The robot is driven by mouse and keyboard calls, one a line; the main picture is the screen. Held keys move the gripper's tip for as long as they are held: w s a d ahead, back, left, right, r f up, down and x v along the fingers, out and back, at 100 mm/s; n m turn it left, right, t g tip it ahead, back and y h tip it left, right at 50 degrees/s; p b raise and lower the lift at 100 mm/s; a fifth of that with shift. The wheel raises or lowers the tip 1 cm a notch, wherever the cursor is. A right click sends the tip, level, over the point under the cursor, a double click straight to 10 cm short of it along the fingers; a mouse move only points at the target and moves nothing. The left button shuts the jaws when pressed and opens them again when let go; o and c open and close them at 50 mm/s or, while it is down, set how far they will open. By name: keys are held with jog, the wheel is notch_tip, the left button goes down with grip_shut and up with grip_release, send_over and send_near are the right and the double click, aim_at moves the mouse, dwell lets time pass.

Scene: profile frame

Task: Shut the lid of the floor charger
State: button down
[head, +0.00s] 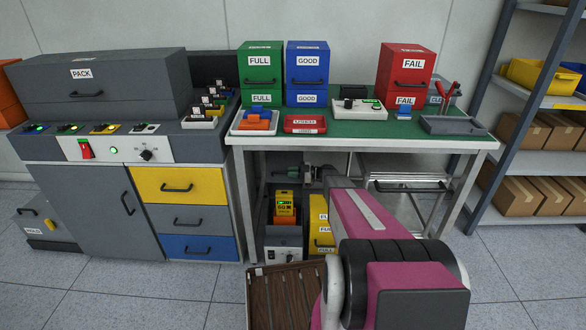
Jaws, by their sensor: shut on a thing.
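The floor charger (283,254) stands on the floor under the green bench, its pale front with a dark knob facing me. My gripper (308,174) is under the bench top, just above and right of the pack. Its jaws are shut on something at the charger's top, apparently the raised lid. The fingers and most of the lid are too small and hidden to make out, so its exact angle is unclear.
A yellow box labelled FULL (321,238) stands close right of the charger. The bench top (355,143) is low above my gripper, with a bench leg (242,190) to the left. A dark slatted tray (285,298) is in front. Shelving (500,120) stands at right.

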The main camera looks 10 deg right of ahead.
aim_at(292, 182)
jog(key=s, duration=0.1)
jog(key=s+f+n, duration=0.1)
jog(key=s, duration=0.1)
jog(key=s+a+f+n, duration=0.1)
jog(key=s, duration=0.1)
jog(key=shift+f, duration=0.25)
jog(key=shift+s+a+f+n, duration=0.1)
jog(key=shift+s+f+n, duration=0.45)
jog(key=shift+s+n, duration=0.1)
jog(key=c, duration=1.1)
grip_release()
jog(key=shift+c, duration=0.2)
jog(key=s+d, duration=0.2)
jog(key=d, duration=0.8)
jog(key=shift+d, duration=0.35)
